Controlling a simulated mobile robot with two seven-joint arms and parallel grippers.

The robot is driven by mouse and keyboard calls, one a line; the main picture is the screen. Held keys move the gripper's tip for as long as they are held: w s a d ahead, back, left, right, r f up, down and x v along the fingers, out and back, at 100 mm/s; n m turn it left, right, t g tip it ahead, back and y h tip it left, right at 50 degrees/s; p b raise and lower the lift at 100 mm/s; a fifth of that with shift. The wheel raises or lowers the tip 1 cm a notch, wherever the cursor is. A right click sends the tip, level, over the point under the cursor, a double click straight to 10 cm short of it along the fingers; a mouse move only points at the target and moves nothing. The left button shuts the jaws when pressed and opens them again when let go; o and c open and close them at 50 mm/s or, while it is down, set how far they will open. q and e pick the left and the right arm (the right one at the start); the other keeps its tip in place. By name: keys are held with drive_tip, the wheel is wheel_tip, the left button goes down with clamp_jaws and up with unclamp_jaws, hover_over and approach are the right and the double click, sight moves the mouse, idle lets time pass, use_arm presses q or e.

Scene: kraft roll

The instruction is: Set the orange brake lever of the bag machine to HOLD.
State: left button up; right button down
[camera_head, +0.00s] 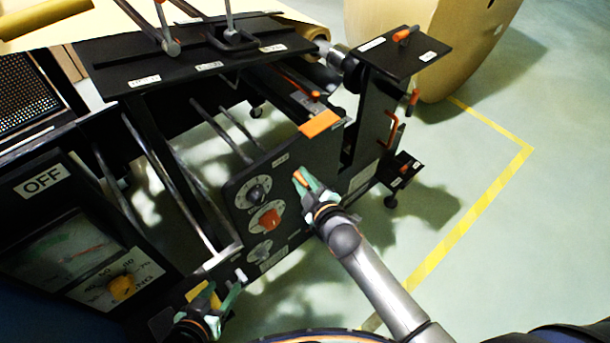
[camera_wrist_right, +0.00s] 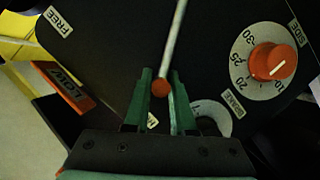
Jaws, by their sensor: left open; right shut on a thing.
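The bag machine's dark side panel (camera_head: 325,155) stands in the middle of the head view. In the right wrist view the brake lever is a thin steel rod (camera_wrist_right: 174,40) with an orange knob (camera_wrist_right: 160,88). My right gripper (camera_wrist_right: 161,98) is shut on the lever at its knob end; it also shows against the panel in the head view (camera_head: 308,188). A FREE label (camera_wrist_right: 58,21) lies at upper left. Another label (camera_wrist_right: 152,121) by the knob is mostly hidden between the fingers. My left gripper (camera_head: 215,300) is open at the lower left, apart from the lever.
An orange-red dial (camera_wrist_right: 274,62) sits right of the lever, and it also shows in the head view (camera_head: 268,218). Metal rails (camera_head: 170,180) run left of the panel. A large kraft roll (camera_head: 400,60) stands behind. The floor at right is clear.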

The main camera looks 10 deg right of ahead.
drive_tip(key=shift+s+a+f, duration=0.15)
drive_tip(key=shift+f, duration=0.05)
use_arm(q)
drive_tip(key=shift+s+f, duration=0.15)
drive_tip(key=shift+s, duration=0.1)
use_arm(e)
drive_tip(key=shift+a, duration=0.1)
drive_tip(key=c, duration=0.8)
unclamp_jaws()
use_arm(q)
drive_tip(key=shift+a, duration=0.15)
use_arm(e)
drive_tip(key=shift+o, duration=0.2)
drive_tip(key=shift+r, duration=0.1)
